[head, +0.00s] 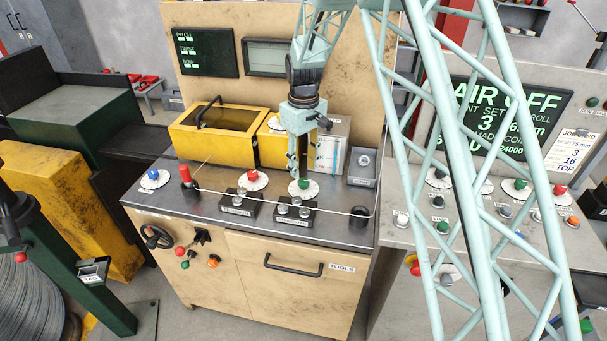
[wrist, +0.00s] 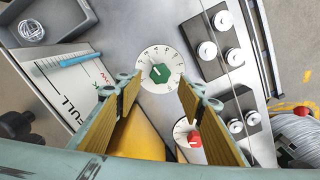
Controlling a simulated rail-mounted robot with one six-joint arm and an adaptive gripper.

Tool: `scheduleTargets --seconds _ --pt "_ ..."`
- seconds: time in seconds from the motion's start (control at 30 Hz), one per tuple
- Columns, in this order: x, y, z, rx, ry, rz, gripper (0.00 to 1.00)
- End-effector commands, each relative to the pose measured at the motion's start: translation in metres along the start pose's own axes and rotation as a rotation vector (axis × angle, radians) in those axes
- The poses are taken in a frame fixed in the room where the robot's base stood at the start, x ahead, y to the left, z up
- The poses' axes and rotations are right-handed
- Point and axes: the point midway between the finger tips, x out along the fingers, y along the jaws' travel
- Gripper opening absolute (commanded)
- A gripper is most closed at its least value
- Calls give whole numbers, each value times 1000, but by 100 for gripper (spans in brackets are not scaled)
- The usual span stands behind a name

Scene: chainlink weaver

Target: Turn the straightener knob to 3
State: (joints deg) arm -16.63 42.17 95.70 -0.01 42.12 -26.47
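A green knob (head: 303,183) sits on a round white numbered dial on the machine's grey top. In the wrist view the green knob (wrist: 161,72) shows between and beyond my fingertips, with its dial around it. No label naming the straightener is readable, and I cannot tell which number the knob points to. My gripper (head: 298,168) hangs fingers down over this dial. In the wrist view my gripper (wrist: 158,90) is open, with an empty gap between the fingers. A red knob (wrist: 194,139) on another dial is partly hidden by the right finger.
Black blocks with silver knobs (head: 292,210) stand in front of the green knob. A yellow box (head: 212,130) and a pale box with a blue-marked gauge (head: 333,150) stand behind. A blue knob (head: 153,175) is at the left. A wire crosses the top towards a black post (head: 359,217).

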Motion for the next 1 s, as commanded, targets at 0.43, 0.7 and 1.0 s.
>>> scheduleTargets --seconds 0.43,0.7,1.0 --pt "-56 0 0 0 1 1 36" --pt "-65 0 0 0 0 0 36" --pt "-65 0 0 0 0 0 36"
